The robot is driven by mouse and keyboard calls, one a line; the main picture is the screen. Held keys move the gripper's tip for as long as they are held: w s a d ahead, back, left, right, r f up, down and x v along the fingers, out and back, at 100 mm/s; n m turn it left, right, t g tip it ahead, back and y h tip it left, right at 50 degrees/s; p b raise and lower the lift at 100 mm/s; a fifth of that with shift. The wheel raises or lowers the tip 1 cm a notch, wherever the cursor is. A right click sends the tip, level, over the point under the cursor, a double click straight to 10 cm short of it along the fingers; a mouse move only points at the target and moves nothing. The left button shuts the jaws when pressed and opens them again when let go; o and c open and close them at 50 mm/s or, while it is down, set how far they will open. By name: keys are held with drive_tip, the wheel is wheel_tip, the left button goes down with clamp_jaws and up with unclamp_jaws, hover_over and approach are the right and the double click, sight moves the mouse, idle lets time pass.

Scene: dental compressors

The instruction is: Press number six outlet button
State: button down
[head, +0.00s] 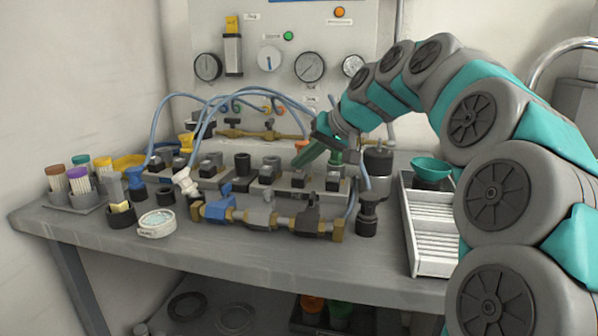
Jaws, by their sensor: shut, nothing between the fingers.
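A row of grey outlet blocks with small dark square tops (207,169) stands along the middle of the bench, in the head view. No outlet number is readable, so I cannot tell which is number six. My gripper (302,165) is shut and empty. Its green fingers point down and to the left, over the right part of the row. The block with a dark top (298,180) lies just below the fingertips in the picture; I cannot tell whether they touch. Another block (333,182) is to its right. My gripper and arm hide part of the rear blocks.
Blue hoses (180,97) arch over the left of the row. A brass-fitted pipe assembly (262,215) runs in front. A dark cylindrical fitting (367,215) and a white slotted tray (432,228) stand right. A gauge panel (285,40) is behind. The bench's front strip is clear.

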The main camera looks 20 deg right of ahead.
sight(303, 173)
drive_tip(key=shift+f, duration=0.25)
drive_tip(key=shift+r, duration=0.1)
idle(0.4)
drive_tip(key=shift+r+p, duration=0.4)
drive_tip(key=shift+r, duration=0.4)
drive_tip(key=shift+r, duration=0.1)
drive_tip(key=shift+r+p, duration=1.45)
drive_tip(key=shift+r, duration=1)
